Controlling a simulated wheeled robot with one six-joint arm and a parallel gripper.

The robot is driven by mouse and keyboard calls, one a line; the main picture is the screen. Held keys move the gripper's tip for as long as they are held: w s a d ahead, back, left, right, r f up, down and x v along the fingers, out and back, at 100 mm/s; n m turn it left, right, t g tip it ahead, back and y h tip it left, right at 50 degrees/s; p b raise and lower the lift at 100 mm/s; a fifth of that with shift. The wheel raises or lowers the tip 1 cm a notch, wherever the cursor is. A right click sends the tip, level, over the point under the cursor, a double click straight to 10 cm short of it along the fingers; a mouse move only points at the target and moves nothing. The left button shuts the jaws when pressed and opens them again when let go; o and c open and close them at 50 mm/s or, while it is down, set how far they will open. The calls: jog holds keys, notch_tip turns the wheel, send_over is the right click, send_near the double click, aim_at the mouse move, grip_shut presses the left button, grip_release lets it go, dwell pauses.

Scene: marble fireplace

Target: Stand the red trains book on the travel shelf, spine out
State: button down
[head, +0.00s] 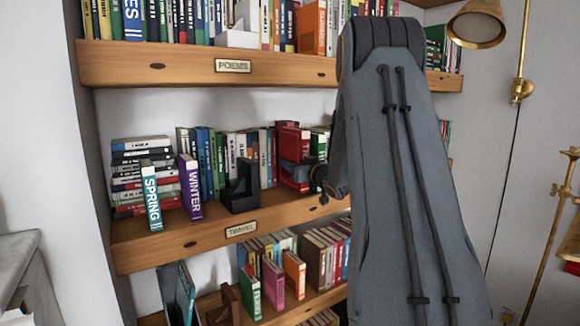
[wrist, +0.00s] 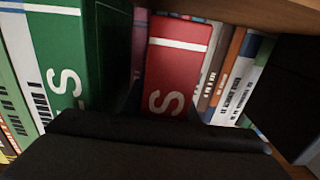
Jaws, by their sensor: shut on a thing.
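The red book (head: 290,143) is at the right part of the middle shelf, whose label reads TRAVEL (head: 241,230). It looks upright, with its spine toward the room. In the wrist view, the red book (wrist: 178,65) shows a white band and a white letter S. My gripper (head: 304,174) is at the front of that shelf, shut on the red book. My dark gripper body fills the bottom of the wrist view. Whether the book's base touches the board (wrist: 255,14) is unclear. Its far side and lower part are partly hidden.
A black bookend (head: 241,186) stands left on the same shelf, near the purple WINTER book (head: 190,186) and SPRING book (head: 152,198). A green book (wrist: 65,60) with a white S stands close beside the red one. The POEMS shelf (head: 150,66) is above. My arm hides the shelf's right part.

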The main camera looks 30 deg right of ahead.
jog(key=shift+w+f+p, duration=0.2)
jog(key=shift+f+p, duration=0.25)
jog(key=shift+f, duration=0.2)
jog(key=shift+f, duration=0.15)
jog(key=c, duration=1.4)
grip_release()
jog(key=shift+f, duration=0.1)
jog(key=shift+s, duration=0.2)
jog(key=s+b, duration=0.3)
jog(key=s, duration=0.8)
jog(key=shift+s, duration=0.35)
